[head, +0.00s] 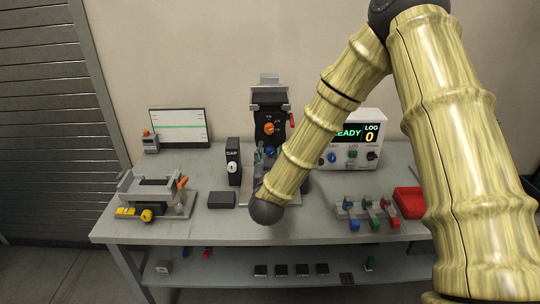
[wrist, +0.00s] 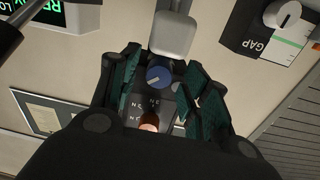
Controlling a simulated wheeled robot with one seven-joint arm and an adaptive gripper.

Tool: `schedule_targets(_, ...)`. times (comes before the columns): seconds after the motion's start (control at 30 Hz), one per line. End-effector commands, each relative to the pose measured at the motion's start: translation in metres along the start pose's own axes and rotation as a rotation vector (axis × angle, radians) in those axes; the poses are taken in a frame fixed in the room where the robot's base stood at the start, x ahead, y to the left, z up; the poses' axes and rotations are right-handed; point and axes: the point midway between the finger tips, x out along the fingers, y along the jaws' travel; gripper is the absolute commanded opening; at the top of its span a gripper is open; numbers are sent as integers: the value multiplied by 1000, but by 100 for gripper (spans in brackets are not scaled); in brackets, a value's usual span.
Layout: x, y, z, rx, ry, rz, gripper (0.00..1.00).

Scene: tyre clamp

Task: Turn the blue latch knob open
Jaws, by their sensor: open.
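The blue latch knob (wrist: 158,76) is round with a pale pointer line and sits on a dark panel in the wrist view. It shows small in the head view (head: 271,152), low on the black upright fixture (head: 269,97), partly crowded by my gripper. My gripper (wrist: 163,78) is open, with its green-padded fingers on either side of the knob. I cannot tell whether the pads touch it. An orange knob (head: 269,128) sits above the blue one on the same panel; its orange-brown end (wrist: 149,124) shows in the wrist view.
A black GAP box (head: 233,162) with a white knob stands left of the fixture. A white READY box (head: 368,128) stands to the right, behind my arm. A clamp rig (head: 150,188), a small dark block (head: 221,200) and a red bin (head: 409,202) are on the bench.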

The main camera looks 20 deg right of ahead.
Motion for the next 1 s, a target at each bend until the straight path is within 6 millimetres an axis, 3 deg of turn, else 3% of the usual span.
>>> schedule_targets(0.17,0,0,0,0,0,0,47)
schedule_targets(0.43,0,0,0,0,0,0,0)
schedule_targets(0.67,0,0,0,-22,1,0,0)
schedule_targets(1.0,-1,0,1,-183,11,-2,0)
